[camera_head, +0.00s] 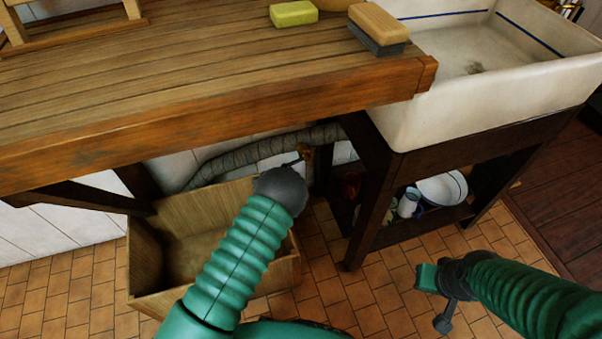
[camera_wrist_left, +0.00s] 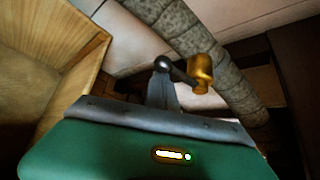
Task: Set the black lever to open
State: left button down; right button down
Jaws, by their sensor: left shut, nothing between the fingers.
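The black lever (camera_wrist_left: 178,72) is on a brass valve (camera_wrist_left: 201,68) by the wrapped pipe under the counter. In the left wrist view it runs from the brass body toward the left and ends in a round black knob. In the head view the brass valve (camera_head: 304,151) and a bit of the lever (camera_head: 291,163) show just above my left wrist. My left gripper (camera_wrist_left: 162,88) is shut and empty, its fingers just below the knob; I cannot tell whether they touch it. My right gripper (camera_head: 437,301) hangs over the tiled floor, away from the lever; its jaw state is unclear.
A wooden counter (camera_head: 200,95) overhangs the valve. An open wooden crate (camera_head: 143,262) stands on the floor below, to the left. The wrapped pipe (camera_head: 245,152) runs behind. A dark sink-stand leg (camera_head: 368,220) is to the right, under the white sink (camera_head: 430,120).

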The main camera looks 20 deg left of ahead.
pick_arm(q)
jog(key=shift+s+a+r+m+g+y+p, duration=0.15)
jog(key=shift+r+m+g+y+p, duration=0.15)
jog(key=shift+r+m+g+p, duration=0.25)
dwell(0.4)
